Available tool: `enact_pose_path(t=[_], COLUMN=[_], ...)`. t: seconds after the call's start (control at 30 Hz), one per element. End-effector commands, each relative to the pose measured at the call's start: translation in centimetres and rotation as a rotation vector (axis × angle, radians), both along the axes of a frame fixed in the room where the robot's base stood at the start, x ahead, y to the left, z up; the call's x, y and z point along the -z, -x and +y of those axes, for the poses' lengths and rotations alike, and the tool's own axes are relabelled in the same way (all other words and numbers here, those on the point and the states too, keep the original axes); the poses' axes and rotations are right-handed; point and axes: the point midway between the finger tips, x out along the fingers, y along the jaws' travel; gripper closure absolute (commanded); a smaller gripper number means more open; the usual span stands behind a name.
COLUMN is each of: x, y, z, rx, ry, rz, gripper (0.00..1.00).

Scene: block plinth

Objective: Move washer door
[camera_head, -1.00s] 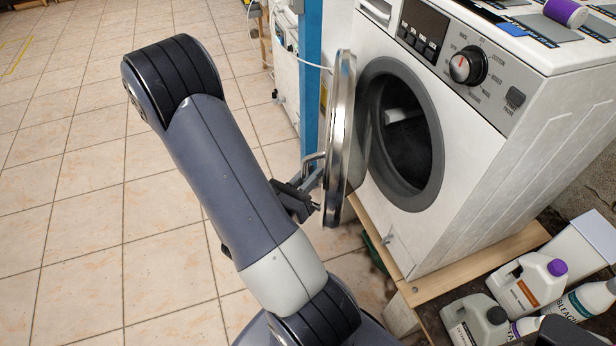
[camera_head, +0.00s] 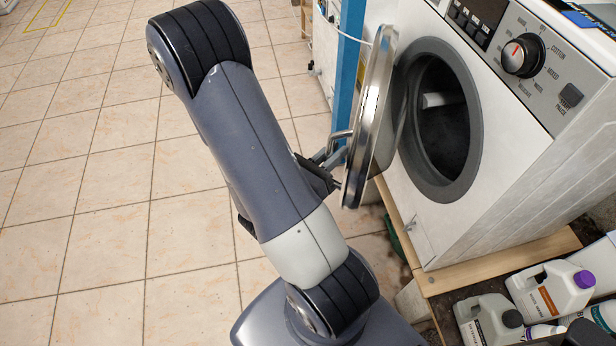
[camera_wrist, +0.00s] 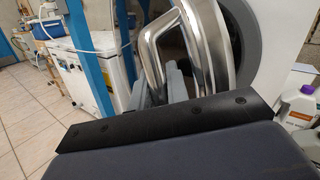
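The washer door (camera_head: 369,115) stands wide open, seen nearly edge-on in the head view as a round silver rim left of the washer's opening. Its metal handle (camera_head: 339,136) sticks out on the left side; the handle also shows as a shiny loop in the wrist view (camera_wrist: 149,50), beside the door rim (camera_wrist: 217,50). My gripper (camera_head: 331,160) is at the handle, partly hidden behind my arm. In the wrist view my gripper's grey fingers (camera_wrist: 158,88) are on either side of the handle's lower part. Whether they press on it I cannot tell.
The white washer (camera_head: 520,140) stands on a wooden plinth (camera_head: 500,265). Bottles and jugs (camera_head: 550,287) stand at the lower right. A blue post (camera_head: 346,60) is behind the door. Tiled floor (camera_head: 100,220) on the left is clear.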

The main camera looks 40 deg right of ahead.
Motion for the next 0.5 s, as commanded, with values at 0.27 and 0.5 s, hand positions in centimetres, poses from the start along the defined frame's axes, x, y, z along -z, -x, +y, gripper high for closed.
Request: enact_pose_path(t=[0.27, 0.5], x=[1.0, 1.0], y=[1.8, 1.4], z=[3.0, 5.6], rx=[0.058, 0.039], ry=[-0.013, -0.008], rz=[0.027, 0.021], gripper=[0.76, 0.76])
